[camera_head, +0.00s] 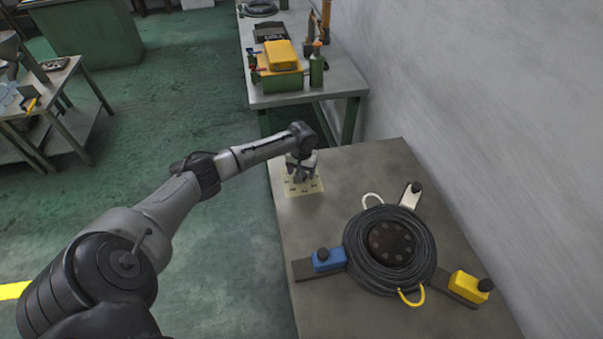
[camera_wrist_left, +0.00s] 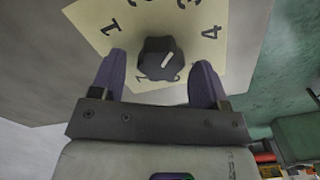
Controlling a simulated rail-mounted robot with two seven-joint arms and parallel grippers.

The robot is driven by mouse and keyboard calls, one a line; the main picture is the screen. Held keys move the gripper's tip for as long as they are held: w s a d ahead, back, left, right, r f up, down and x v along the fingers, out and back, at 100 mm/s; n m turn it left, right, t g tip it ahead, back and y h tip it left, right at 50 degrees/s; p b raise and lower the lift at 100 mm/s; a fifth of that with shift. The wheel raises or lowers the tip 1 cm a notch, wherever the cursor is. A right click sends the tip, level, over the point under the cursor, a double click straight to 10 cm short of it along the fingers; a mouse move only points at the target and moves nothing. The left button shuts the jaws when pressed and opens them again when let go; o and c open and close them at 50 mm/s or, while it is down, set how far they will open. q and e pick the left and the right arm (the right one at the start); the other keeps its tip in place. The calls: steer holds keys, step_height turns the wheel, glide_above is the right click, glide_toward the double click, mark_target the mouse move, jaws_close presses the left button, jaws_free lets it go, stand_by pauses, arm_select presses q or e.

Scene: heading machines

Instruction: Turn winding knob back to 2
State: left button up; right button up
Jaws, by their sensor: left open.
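The winding knob (camera_wrist_left: 158,60) is black with a white pointer line that slants up and to the right in the left wrist view. It sits on a cream number plate (camera_wrist_left: 92,14), where a 1 shows at the left and a 4 at the right. Marks at the top edge are cut off, and those below the knob are partly covered. My left gripper (camera_head: 301,176) is over the plate (camera_head: 290,191) at the table's far left corner. Its fingers are open, one on each side of the knob, with gaps visible. My right gripper is not in view.
A black cable coil (camera_head: 360,250) lies on the table (camera_head: 345,175), with blue (camera_head: 328,260), yellow (camera_head: 468,286) and white (camera_head: 411,195) blocks around it. A wall (camera_head: 480,110) runs along the right. Another bench (camera_head: 335,85) stands beyond.

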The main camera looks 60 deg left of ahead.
arm_select(q)
steer(key=shift+f, duration=0.35)
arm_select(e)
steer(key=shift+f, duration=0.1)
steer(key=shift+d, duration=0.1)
arm_select(q)
steer(key=shift+c, duration=0.5)
